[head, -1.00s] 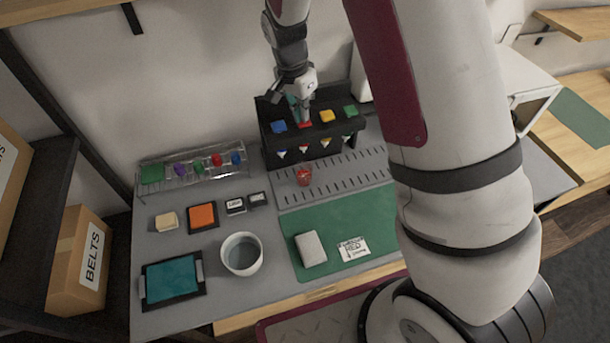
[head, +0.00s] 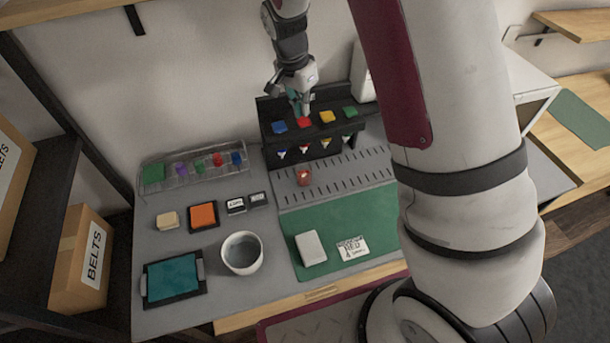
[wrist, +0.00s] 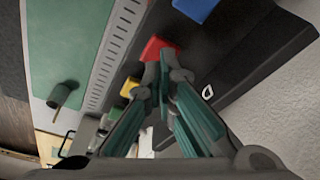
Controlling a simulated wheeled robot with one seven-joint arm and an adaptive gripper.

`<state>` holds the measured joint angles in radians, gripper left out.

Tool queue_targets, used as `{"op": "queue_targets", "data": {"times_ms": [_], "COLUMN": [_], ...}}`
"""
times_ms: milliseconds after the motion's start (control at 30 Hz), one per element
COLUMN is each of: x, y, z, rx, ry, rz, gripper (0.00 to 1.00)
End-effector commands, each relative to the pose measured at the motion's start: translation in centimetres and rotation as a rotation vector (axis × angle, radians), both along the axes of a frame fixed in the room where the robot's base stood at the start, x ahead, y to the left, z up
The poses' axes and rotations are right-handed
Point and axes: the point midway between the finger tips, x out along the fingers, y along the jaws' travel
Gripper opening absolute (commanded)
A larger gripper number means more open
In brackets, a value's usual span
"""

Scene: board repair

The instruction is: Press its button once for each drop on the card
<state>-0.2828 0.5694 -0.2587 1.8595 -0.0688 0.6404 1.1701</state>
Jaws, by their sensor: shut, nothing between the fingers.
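The black dispenser (head: 350,145) stands at the back of the bench, with a row of coloured buttons on top. The red button (head: 304,122) lies between the blue button (head: 279,127) and the yellow button (head: 327,116). My gripper (head: 304,114) is shut and empty, its tips pointing down at the red button. In the wrist view the tips (wrist: 165,60) overlap the edge of the red button (wrist: 157,47); I cannot tell whether they touch. A small red glass (head: 304,177) stands on the slotted plate below. The white card (head: 352,248) reads "RED"; its smaller print is unclear.
The green button (head: 350,112) is at the dispenser's right end. A pale block (head: 310,247) lies on the green mat (head: 345,215) beside the card. A white bowl (head: 242,253), an orange pad (head: 203,216) and a clear rack (head: 195,172) stand to the left.

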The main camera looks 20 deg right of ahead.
Motion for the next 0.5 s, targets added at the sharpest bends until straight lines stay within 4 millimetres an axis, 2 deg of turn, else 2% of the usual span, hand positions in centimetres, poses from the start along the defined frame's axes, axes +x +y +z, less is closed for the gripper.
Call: {"op": "queue_targets", "data": {"times_ms": [500], "x": [0.0], "y": [0.0], "z": [-1.6], "rx": [0.000], "ry": [0.002], "rz": [0.000], "gripper": [0.00]}}
